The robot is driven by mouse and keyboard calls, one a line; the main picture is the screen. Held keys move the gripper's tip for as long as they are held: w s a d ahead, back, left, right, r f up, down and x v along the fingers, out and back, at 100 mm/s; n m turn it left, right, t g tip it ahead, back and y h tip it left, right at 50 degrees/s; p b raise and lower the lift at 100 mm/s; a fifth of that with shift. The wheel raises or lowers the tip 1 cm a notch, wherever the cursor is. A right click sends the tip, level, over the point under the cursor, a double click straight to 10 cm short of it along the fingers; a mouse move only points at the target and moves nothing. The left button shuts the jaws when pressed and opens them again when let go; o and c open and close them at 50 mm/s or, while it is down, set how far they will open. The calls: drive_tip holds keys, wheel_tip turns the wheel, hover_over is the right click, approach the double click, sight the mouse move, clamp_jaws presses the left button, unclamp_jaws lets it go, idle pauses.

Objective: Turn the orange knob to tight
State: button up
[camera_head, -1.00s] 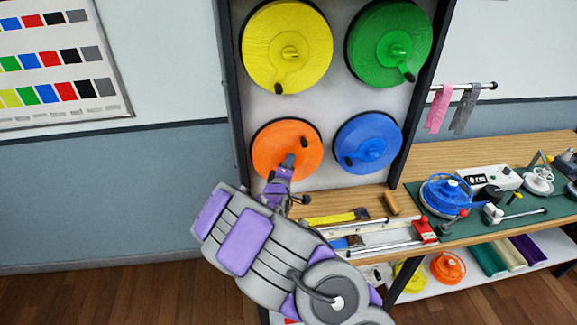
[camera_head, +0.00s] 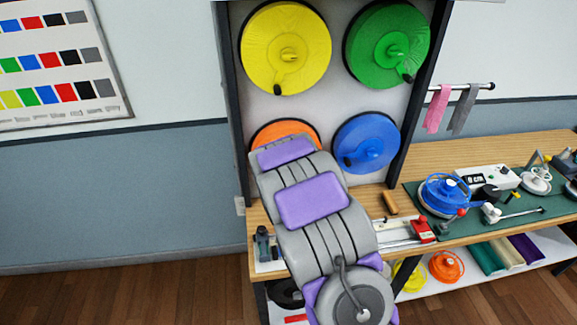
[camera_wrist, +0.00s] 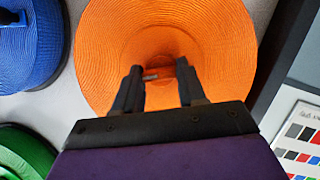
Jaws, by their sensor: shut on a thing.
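The orange disc (camera_head: 284,130) is at the lower left of the panel, mostly hidden behind my arm in the head view. In the wrist view the orange disc (camera_wrist: 215,40) fills the upper middle. My gripper (camera_wrist: 158,74) is at the disc's centre, its two dark fingers apart on either side of the middle, shut on the orange knob. A small grey pin shows between the fingertips. Most of the knob is hidden by the fingers. In the head view my gripper is hidden behind my arm. No tight mark is readable.
Yellow (camera_head: 286,48), green (camera_head: 388,45) and blue (camera_head: 366,143) discs hang on the same panel. A wooden bench (camera_head: 480,160) with a blue reel (camera_head: 447,194) and tools stands to the right. A colour chart (camera_head: 57,62) hangs at left.

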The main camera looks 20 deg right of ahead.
drive_tip(key=m+y, duration=0.1)
drive_tip(key=m+y+b, duration=0.1)
drive_tip(key=m, duration=0.1)
drive_tip(key=shift+s+d+f+y, duration=0.1)
drive_tip(key=shift+s+f+y, duration=0.05)
drive_tip(key=shift+f+y, duration=0.15)
drive_tip(key=shift+m, duration=0.3)
idle(0.4)
drive_tip(key=o, duration=0.9)
drive_tip(key=shift+o, duration=0.8)
drive_tip(key=shift+d+r, duration=0.1)
drive_tip(key=shift+r, duration=0.1)
drive_tip(key=b+v, duration=0.3)
drive_tip(key=v, duration=0.8)
drive_tip(key=shift+s, duration=0.45)
